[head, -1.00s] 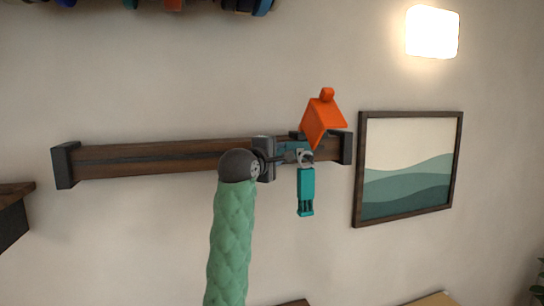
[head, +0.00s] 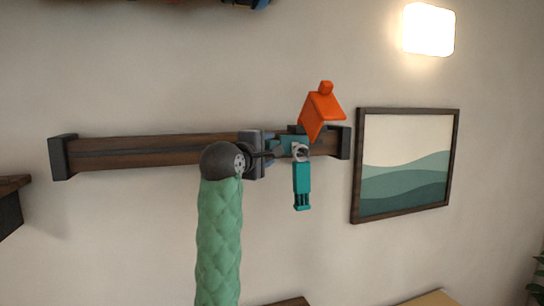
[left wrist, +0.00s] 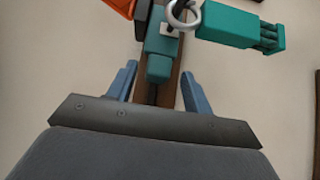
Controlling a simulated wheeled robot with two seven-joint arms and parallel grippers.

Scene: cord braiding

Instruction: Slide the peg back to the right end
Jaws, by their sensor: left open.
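The dark wooden rail (head: 140,153) runs along the wall with a black stop at each end. A teal peg (head: 290,146) sits on it near the right stop. A metal ring (head: 300,152) and a teal tag (head: 302,185) hang from the peg. My left gripper (head: 274,152) is just left of the peg, its fingers partly hidden in the head view. In the left wrist view my left gripper (left wrist: 158,80) is open, with a blue finger on either side of the rail. The peg's near end (left wrist: 160,68) lies at the fingertips, between them. My right gripper is not in view.
An orange house-shaped piece (head: 320,112) is at the rail's right part, above the peg. A framed picture (head: 407,165) hangs right of the rail, and a lit wall lamp (head: 428,30) is above it. The rail left of my gripper is clear.

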